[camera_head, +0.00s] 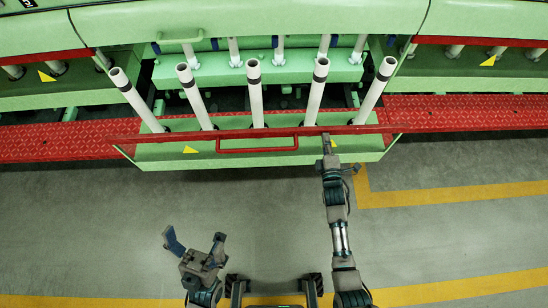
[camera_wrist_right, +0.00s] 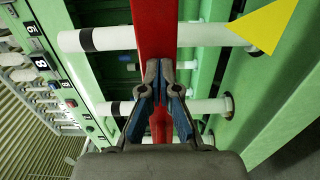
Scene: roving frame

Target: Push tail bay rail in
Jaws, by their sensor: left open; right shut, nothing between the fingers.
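A green bay (camera_head: 170,153) with a red rail (camera_head: 245,132) along its front edge stands pulled out from the green machine in the head view. A red handle (camera_head: 257,149) is on its front, and several white tubes (camera_head: 255,95) stand in it. My right gripper (camera_head: 327,141) is shut and empty at the right part of the rail. In the right wrist view, its fingertips (camera_wrist_right: 159,68) point at the red rail (camera_wrist_right: 155,25); whether they touch it I cannot tell. My left gripper (camera_head: 197,240) is open and empty, low over the floor, away from the bay.
Red treadplate steps (camera_head: 455,113) run along the machine on both sides of the bay. Neighbouring bays with red rails (camera_head: 42,57) sit further back. The grey floor (camera_head: 440,235) with yellow lines (camera_head: 450,195) is clear in front.

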